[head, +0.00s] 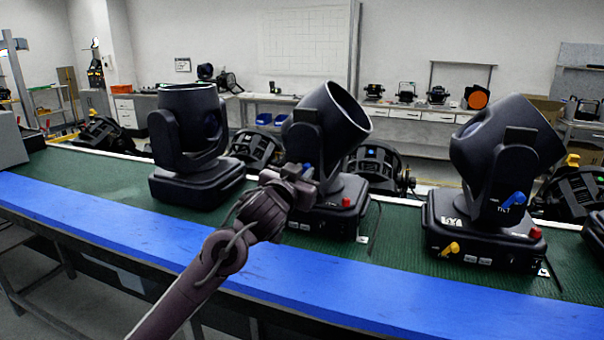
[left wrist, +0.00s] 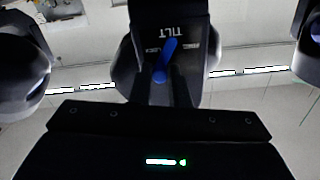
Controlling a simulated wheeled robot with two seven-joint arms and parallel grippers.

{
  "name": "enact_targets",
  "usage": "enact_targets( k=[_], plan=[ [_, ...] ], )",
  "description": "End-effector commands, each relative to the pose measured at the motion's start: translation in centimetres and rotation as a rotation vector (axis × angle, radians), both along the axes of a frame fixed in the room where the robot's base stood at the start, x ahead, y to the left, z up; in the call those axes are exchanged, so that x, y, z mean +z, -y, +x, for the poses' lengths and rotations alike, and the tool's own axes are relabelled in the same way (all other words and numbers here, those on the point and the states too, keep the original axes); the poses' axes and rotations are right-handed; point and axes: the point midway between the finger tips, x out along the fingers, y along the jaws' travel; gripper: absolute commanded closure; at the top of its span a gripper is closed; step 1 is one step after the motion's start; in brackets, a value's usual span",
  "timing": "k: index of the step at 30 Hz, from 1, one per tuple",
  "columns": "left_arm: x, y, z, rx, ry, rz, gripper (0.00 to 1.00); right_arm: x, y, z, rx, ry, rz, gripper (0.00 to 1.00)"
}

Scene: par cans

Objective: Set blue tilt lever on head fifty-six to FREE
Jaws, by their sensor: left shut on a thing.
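The middle moving head (head: 325,120) stands on the green mat, its lamp head tilted up. Its blue tilt lever (head: 308,169) shows only partly beside my left gripper (head: 297,174), which is shut on it. In the left wrist view the blue lever (left wrist: 168,57) stands against a dark panel marked TILT (left wrist: 170,31), upside down there. It leans slightly right toward its upper end, between small side labels that are hard to read. The gripper's fingers (left wrist: 172,92) are dark against the panel. The middle head's number is hidden or unreadable. My right gripper is not in view.
A right-hand head (head: 505,150) has its own blue lever (head: 513,201) and yellow lever (head: 450,248). A left head (head: 188,135) stands apart. A red knob (head: 347,202) is close to my gripper. The blue front strip (head: 400,300) is clear.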

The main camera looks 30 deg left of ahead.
Motion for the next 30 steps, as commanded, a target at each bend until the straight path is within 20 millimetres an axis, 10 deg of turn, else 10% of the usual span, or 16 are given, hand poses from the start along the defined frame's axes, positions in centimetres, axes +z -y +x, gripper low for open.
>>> enact_targets(
  k=[30],
  plan=[
    [0.9, -1.7, -0.4, 0.002, 0.145, -0.62, 1.0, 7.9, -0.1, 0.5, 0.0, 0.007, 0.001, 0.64]
  ],
)
